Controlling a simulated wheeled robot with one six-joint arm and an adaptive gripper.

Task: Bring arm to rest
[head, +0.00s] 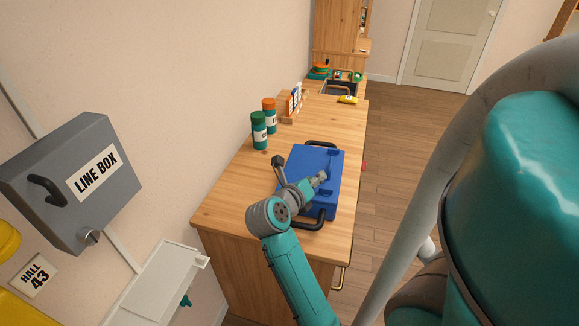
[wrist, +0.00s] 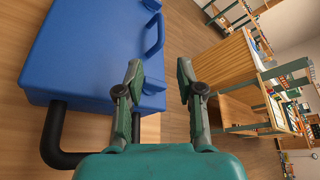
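My gripper (head: 318,180) is over the blue case on the wooden counter in the head view. In the wrist view my gripper (wrist: 158,72) has its two fingers spread apart with nothing between them but the floor beyond. The blue case (head: 310,160) lies closed, with a black handle at each end. It fills the upper left of the wrist view (wrist: 85,50), and the left finger overlaps its edge there. I cannot tell whether the finger touches it. My teal arm reaches up from the bottom of the head view.
The wooden counter (head: 228,202) also bears a green jar (head: 259,131) and an orange-lidded jar (head: 270,117) behind the case. Wooden floor (head: 400,150) is clear right of the counter.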

